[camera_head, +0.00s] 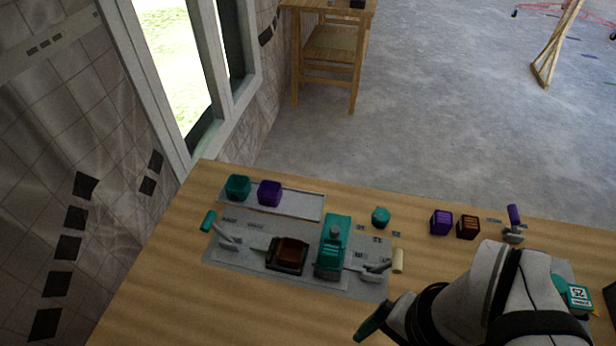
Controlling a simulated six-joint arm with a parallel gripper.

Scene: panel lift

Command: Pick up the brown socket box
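A small brown box (468,227) with dark slots stands upright on the wooden table, right of a purple box (441,222). A second brown block (288,251) sits in a dark square holder on the grey panel (228,254). I cannot tell for sure which is the socket box. My arm comes in at the lower right, white and black. My gripper (372,322) seems to be the dark end with a teal tip at the bottom edge, below the panel and apart from both brown things. Its fingers are mostly hidden or cut off.
A teal block (332,246) stands on the panel, with clamp levers (375,270) at its sides. A grey tray (299,204) holds teal and purple pieces. A teal knob (381,217) stands right of it. A purple-handled clamp (514,226) is at right. The table's front left is clear.

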